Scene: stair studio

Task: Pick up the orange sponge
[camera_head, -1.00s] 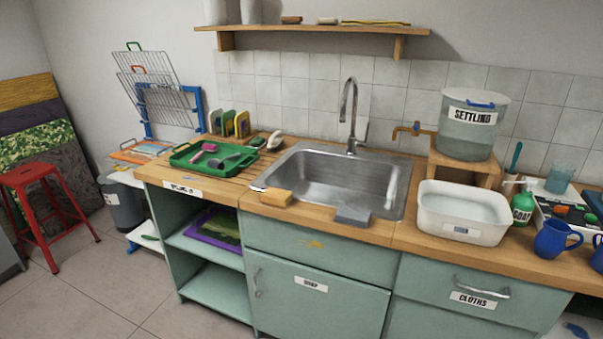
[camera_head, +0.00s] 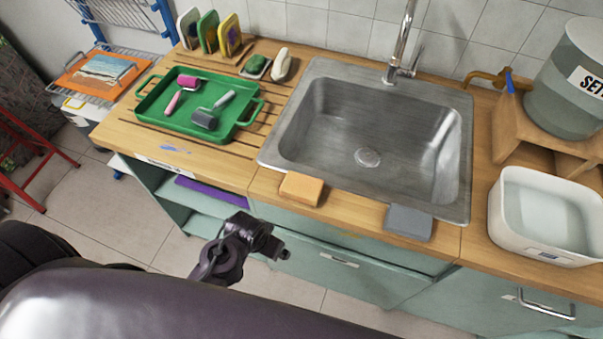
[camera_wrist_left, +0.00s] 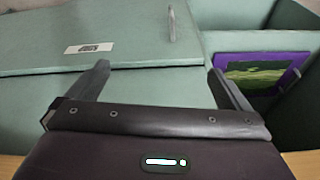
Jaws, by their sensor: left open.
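The orange sponge (camera_head: 302,188) lies flat on the wooden worktop at the front left corner of the sink, close to the worktop's front edge. My left gripper (camera_head: 272,247) is in front of the cabinet, below the sponge in the head view and apart from it. In the left wrist view my left gripper (camera_wrist_left: 161,80) has its two fingers spread wide with nothing between them. That view faces the green cabinet front, and the sponge is not in it. My right gripper is in neither view.
A grey block (camera_head: 408,222) lies right of the sponge, at the front of the sink (camera_head: 345,125). A green tray (camera_head: 150,112) with rollers stands left. A white tub (camera_head: 548,240) stands right. A purple-edged picture (camera_wrist_left: 262,72) lies in the open shelf. The worktop's front edge is near my gripper.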

